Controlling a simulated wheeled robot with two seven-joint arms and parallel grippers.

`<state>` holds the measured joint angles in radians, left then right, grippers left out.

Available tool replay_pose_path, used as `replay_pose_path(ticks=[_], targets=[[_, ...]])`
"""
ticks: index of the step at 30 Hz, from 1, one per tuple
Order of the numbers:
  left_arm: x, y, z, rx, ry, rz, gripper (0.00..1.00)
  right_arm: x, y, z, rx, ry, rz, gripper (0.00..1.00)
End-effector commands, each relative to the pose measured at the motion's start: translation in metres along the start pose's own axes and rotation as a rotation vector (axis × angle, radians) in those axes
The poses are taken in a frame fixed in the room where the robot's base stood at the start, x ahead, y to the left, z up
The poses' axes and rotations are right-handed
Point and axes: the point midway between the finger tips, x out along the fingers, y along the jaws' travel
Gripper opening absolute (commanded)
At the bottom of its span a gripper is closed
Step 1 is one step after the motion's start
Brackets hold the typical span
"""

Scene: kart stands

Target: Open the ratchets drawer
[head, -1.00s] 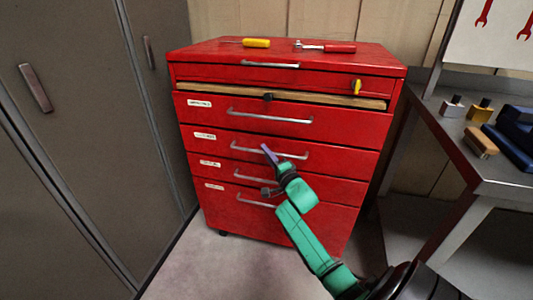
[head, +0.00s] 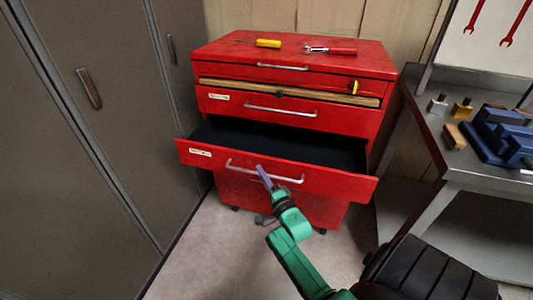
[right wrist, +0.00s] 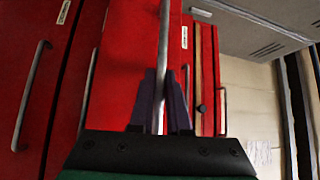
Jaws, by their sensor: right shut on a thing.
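The red tool chest (head: 300,55) stands ahead of me with one drawer (head: 320,180) pulled out, its dark inside (head: 290,142) visible and looking empty. This is the second of the labelled drawers; its white label (head: 201,152) is too small to read. My right gripper (head: 263,172) is shut on this drawer's silver handle (head: 285,178), left of the handle's middle. In the right wrist view the purple fingers (right wrist: 160,100) stand on both sides of the handle bar (right wrist: 163,50). My left gripper is not in view.
A yellow-handled tool (head: 268,43) and a red-handled ratchet (head: 330,50) lie on the chest top. Grey cabinets (head: 90,160) stand close on the left. A metal workbench (head: 480,165) with a blue vise (head: 500,135) is on the right. Some floor (head: 210,250) is clear.

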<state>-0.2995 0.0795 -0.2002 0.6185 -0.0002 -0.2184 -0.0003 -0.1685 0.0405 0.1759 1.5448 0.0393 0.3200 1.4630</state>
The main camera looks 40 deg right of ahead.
Motion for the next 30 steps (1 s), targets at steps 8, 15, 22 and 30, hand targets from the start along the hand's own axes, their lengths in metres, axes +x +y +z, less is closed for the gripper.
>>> replay_pose_path(ticks=[8, 15, 22, 30], targets=[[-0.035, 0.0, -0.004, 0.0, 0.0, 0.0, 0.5, -0.038, -0.014, 0.037, -0.001, 0.0, 0.001, 0.0], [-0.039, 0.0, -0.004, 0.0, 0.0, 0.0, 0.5, -0.048, -0.014, 0.048, -0.002, 0.0, -0.001, 0.0], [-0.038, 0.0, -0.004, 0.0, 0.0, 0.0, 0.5, -0.048, -0.013, 0.048, -0.002, 0.0, -0.002, 0.0], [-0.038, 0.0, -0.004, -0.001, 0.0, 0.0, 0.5, -0.048, -0.014, 0.048, -0.002, 0.0, -0.002, 0.45]])
